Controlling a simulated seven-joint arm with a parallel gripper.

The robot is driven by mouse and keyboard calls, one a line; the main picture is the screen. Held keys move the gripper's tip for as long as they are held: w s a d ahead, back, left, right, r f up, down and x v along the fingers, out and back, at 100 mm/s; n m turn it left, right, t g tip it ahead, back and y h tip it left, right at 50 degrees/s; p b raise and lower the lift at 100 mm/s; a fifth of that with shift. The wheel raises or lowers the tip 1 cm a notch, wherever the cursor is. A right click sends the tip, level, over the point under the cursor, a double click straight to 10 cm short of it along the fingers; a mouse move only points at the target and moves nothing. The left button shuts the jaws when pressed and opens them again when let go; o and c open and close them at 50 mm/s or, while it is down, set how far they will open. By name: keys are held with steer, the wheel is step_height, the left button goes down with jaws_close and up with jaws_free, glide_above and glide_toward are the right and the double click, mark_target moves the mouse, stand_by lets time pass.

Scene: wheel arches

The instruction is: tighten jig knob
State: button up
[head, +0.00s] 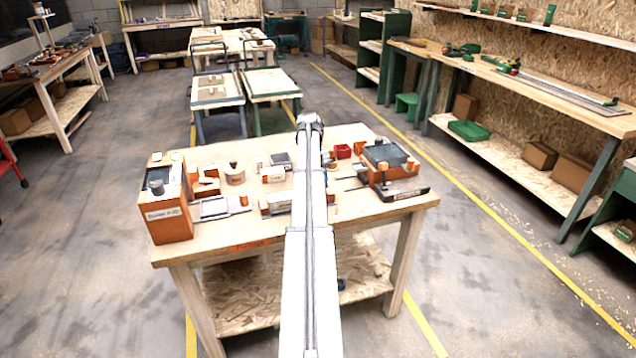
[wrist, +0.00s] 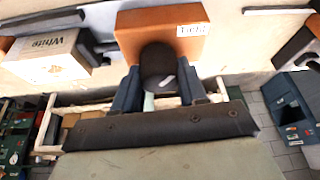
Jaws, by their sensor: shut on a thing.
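In the wrist view a dark round knob (wrist: 158,62) stands against an orange block (wrist: 135,28) with a small white label, whose text I cannot read surely. My gripper (wrist: 160,88) has its two blue fingers on either side of the knob and is shut on it. A white mark shows on the knob's face. In the head view my own arm runs over the middle of the workbench and hides the knob and most of the gripper.
The wooden workbench (head: 258,232) carries an orange box (head: 170,225) at left and a grey-topped orange unit (head: 388,158) at right. A pale box (wrist: 45,55) marked "White" lies left of the gripper in the wrist view. Low tables (head: 268,82) stand behind.

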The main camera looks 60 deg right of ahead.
steer(key=o, duration=1.1)
steer(key=shift+c, duration=0.2)
steer(key=shift+r, duration=0.1)
steer(key=shift+w+d+r, duration=0.2)
steer(key=shift+r, duration=0.25)
steer(key=w+d, duration=0.2)
steer(key=w, duration=0.1)
steer(key=w+d, duration=0.5)
steer(key=w, duration=0.1)
steer(key=shift+w+d, duration=0.15)
steer(key=shift+d, duration=0.1)
